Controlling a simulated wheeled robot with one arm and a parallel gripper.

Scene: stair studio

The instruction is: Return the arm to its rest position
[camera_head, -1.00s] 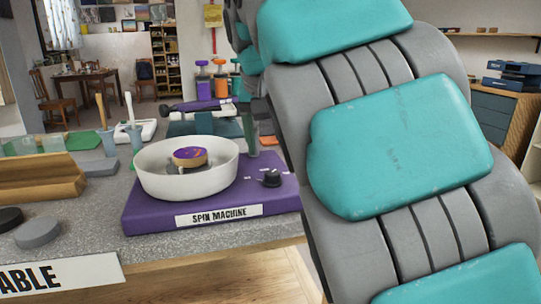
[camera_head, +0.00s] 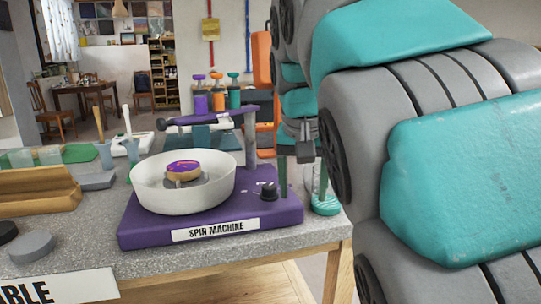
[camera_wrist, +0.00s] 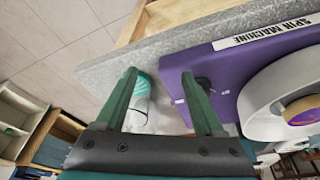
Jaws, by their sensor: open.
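My arm, grey with teal pads, fills the right side of the head view. My gripper (camera_head: 303,192) points down at the right end of the spin machine (camera_head: 220,222), by the table's right edge. Its two green fingers are apart in the wrist view (camera_wrist: 159,76), with nothing clamped between them. A clear jar with teal at its bottom (camera_head: 325,206) stands on the table close to the fingers. It also shows between and beyond the fingers in the wrist view (camera_wrist: 142,88). Whether a finger touches it I cannot tell.
The purple spin machine carries a white bowl (camera_head: 150,190) with a purple-and-orange round piece (camera_head: 183,168) inside. Colored bottles (camera_head: 217,100) stand behind. A wooden rack (camera_head: 35,195) and dark and grey discs (camera_head: 32,247) lie at left. Floor is free beyond the table edge (camera_wrist: 75,45).

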